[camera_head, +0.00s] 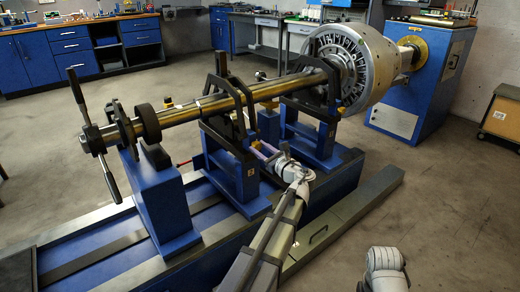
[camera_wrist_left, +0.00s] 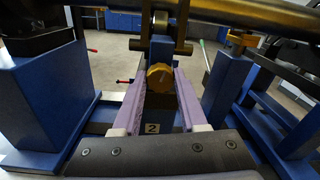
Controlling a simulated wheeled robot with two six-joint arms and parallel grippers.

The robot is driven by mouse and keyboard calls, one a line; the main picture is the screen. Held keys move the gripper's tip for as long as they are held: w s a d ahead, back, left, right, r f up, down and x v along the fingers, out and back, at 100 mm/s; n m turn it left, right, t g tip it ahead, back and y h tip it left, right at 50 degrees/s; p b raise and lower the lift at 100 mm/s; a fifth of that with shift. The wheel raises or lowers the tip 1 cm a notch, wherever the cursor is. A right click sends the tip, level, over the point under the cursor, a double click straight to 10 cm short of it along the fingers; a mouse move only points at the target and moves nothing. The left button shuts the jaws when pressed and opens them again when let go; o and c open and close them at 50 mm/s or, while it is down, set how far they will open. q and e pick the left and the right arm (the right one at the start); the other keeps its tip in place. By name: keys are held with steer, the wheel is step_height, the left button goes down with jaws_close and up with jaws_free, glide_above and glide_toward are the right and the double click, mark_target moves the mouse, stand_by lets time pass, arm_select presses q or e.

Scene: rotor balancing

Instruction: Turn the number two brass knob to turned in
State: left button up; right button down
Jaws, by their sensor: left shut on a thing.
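The number two brass knob (camera_wrist_left: 159,77) shows in the left wrist view. In the head view my left gripper (camera_head: 260,149) reaches in among the blue stands under the long shaft. I cannot make out the knob clearly there. My right gripper is not in view.
The brass-coloured shaft (camera_head: 200,107) runs above the gripper to a large bladed rotor (camera_head: 343,68). Blue stands (camera_wrist_left: 38,105) rise on both sides of the fingers. A grey rail (camera_head: 345,221) lies along the front of the blue base.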

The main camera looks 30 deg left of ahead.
arm_select(q)
jaws_close()
steer(key=shift+n, duration=0.4)
steer(key=n, duration=0.9)
steer(key=shift+f+n+b, duration=0.1)
steer(key=shift+n+b, duration=0.2)
steer(key=shift+b, duration=0.05)
steer(key=n, duration=0.5)
steer(key=shift+n+y, duration=0.3)
steer(key=n, duration=0.5)
steer(key=shift+g, duration=0.4)
steer(key=shift+n, duration=0.4)
